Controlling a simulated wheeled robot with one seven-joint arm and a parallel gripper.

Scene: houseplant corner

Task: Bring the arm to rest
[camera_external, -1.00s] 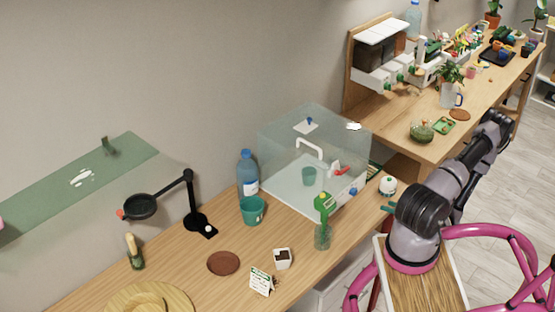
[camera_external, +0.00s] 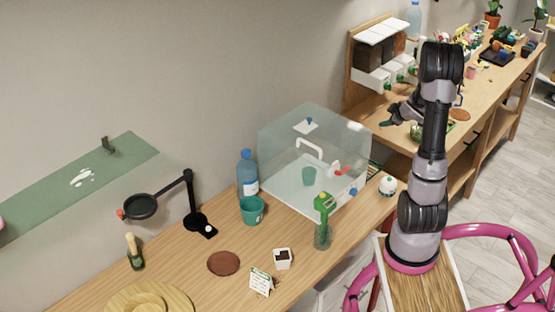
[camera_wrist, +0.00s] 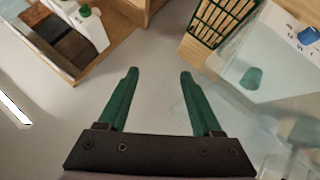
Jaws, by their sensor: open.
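My arm stands raised and bent at the elbow. My gripper (camera_external: 394,113) is at the left of the arm in the external view, in front of the back counter and near the white dispensers. It is small and partly dark there. In the wrist view my gripper (camera_wrist: 158,76) shows two green fingers spread wide apart with nothing between them. The fingers point at a plain pale surface and touch nothing that I can see.
The clear tank (camera_external: 305,150) stands on the front counter, left of my arm. The dispenser rack (camera_external: 378,52) is close by my gripper; white dispensers (camera_wrist: 92,28) also show in the wrist view. A green rack (camera_wrist: 222,18) and blue-green cup (camera_wrist: 251,78) are at its right.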

